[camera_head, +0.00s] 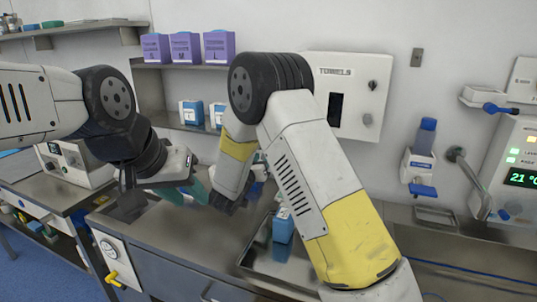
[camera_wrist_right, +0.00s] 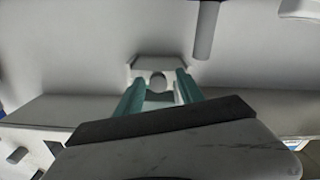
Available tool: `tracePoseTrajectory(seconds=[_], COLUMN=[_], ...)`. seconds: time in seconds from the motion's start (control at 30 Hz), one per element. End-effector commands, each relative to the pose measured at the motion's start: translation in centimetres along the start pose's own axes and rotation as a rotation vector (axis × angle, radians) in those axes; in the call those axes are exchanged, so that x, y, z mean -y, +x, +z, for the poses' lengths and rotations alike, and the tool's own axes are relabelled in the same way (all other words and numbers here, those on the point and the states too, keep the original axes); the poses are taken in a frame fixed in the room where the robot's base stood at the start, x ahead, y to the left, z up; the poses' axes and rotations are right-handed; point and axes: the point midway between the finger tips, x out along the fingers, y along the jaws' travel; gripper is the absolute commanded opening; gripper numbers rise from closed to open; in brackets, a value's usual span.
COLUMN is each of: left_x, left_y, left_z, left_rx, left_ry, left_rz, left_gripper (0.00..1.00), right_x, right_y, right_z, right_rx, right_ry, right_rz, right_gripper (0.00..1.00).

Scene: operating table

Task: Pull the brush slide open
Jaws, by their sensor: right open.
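In the right wrist view, a small pale fixture with a round grey knob or hole (camera_wrist_right: 158,80) stands between the two teal fingers of my right gripper (camera_wrist_right: 160,92). The fingers are apart and I cannot tell if they touch it. I cannot tell surely whether this fixture is the brush slide. In the head view my right gripper is mostly hidden by its own arm. My left gripper (camera_head: 184,194) hangs over the counter at the left, its teal fingers apart and seemingly empty.
A white wall dispenser with blue parts (camera_head: 420,166) hangs at the right. Purple boxes (camera_head: 186,48) stand on a shelf. A white towel cabinet (camera_head: 345,95) hangs behind my right arm.

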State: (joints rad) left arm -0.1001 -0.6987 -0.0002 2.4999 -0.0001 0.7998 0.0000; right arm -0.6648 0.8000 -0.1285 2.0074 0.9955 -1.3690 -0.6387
Motion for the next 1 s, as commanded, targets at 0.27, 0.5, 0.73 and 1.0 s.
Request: tracePoseTrajectory(seconds=[0.27,0.5,0.73,1.0], left_x=[-0.01,-0.01,0.0,-0.01], left_y=[-0.04,-0.04,-0.03,-0.03], left_z=[0.0,0.01,0.01,0.01], left_rx=[-0.001,-0.001,-0.001,-0.001], left_ry=[0.0,0.0,0.0,0.0], left_rz=[0.0,0.0,0.0,0.0], left_gripper=[0.36,0.36,0.36,0.36], right_x=[0.11,0.13,0.19,0.22], right_y=[-0.29,-0.25,-0.28,-0.3], right_z=[-0.08,-0.05,0.0,0.06], right_rx=[-0.001,0.0,0.001,0.002], right_ry=[0.001,0.001,0.0,0.0], right_rz=[-0.001,-0.002,-0.003,-0.004], right_gripper=[0.45,0.05,0.0,0.0])
